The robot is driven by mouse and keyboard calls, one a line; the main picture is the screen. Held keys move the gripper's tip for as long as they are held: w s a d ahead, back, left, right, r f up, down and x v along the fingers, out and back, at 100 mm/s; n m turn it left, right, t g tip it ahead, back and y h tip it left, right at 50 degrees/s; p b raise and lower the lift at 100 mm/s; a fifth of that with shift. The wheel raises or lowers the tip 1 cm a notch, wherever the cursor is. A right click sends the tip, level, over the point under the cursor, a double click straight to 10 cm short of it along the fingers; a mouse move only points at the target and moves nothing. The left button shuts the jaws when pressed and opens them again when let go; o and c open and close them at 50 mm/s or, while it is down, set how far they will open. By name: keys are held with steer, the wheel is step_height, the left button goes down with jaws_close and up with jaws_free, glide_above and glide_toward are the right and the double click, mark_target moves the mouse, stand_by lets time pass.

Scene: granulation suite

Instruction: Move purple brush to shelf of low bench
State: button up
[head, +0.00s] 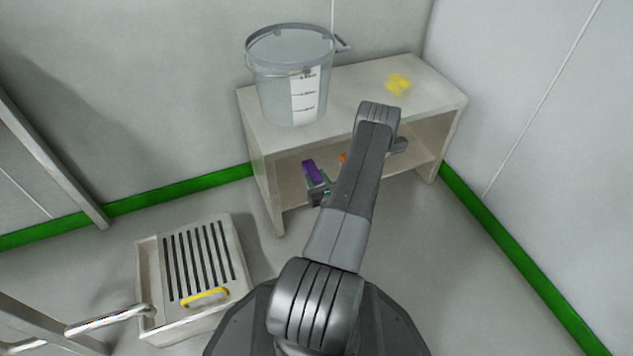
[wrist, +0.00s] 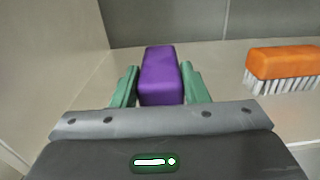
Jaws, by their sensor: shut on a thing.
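The purple brush (wrist: 160,78) is between the green fingers of my gripper (wrist: 160,88) in the wrist view, and the fingers are shut on it. In the head view the purple brush (head: 313,172) shows at the left part of the shelf opening of the low bench (head: 256,135), with my gripper (head: 318,190) at its near side. The shelf (wrist: 225,62) spreads under and beyond the brush in the wrist view. Whether the brush touches the shelf I cannot tell; its underside is hidden.
An orange brush (wrist: 283,64) with white bristles lies on the shelf to the right. The bench's side wall (wrist: 75,65) is close on the left. A slatted drain box (head: 150,270) stands on the floor.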

steer(key=shift+f, duration=0.3)
steer(key=o, duration=1.1)
steer(key=shift+f, duration=0.1)
steer(key=shift+s+d+r, duration=0.1)
steer(key=shift+s+r, duration=0.05)
steer(key=shift+r, duration=0.05)
steer(key=p+v, duration=0.4)
steer(key=v, duration=0.7)
steer(key=shift+s+d+f, duration=0.1)
steer(key=shift+s, duration=0.2)
